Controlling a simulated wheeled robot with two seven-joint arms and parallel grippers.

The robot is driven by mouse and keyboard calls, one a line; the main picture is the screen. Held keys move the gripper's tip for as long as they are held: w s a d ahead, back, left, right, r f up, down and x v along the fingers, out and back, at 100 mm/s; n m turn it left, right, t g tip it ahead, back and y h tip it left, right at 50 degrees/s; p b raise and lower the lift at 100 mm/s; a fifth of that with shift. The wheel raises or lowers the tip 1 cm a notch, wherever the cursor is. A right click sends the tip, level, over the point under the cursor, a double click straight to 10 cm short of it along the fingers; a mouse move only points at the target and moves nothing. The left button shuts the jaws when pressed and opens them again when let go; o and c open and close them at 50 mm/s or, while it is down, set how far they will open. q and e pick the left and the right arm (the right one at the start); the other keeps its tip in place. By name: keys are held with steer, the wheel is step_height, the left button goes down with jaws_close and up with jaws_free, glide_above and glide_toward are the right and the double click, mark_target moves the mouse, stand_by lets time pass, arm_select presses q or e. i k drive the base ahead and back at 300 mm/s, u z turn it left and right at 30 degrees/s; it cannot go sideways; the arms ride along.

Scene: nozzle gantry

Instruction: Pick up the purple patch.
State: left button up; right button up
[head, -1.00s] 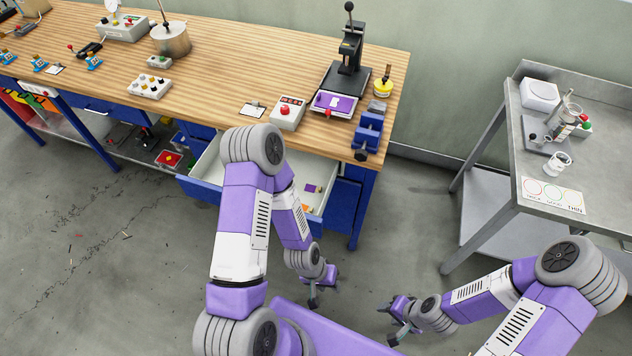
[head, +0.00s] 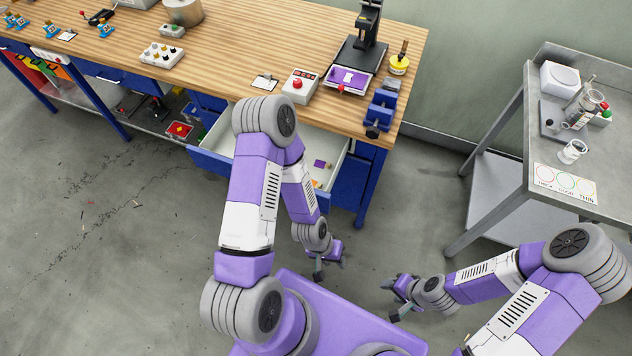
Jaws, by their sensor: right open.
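A small purple patch (head: 320,163) lies flat inside the open blue drawer (head: 212,163) under the workbench, toward the drawer's right side. My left gripper (head: 330,267) is open and empty. It hangs in front of the drawer, lower in the picture than the patch and apart from it. My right gripper (head: 391,301) is open and empty over the floor, to the right of the left one. My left arm crosses in front of the drawer and hides its middle.
The wooden workbench (head: 225,60) carries a press (head: 366,45) with a purple and white plate (head: 348,79), a red-button box (head: 299,86) and a blue vise (head: 381,108). A grey metal cart (head: 547,150) stands at the right. Floor between is clear.

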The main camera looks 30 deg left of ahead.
mark_target(321, 164)
steer(key=z, duration=0.15)
steer(key=i, duration=0.85)
steer(key=u, duration=0.5)
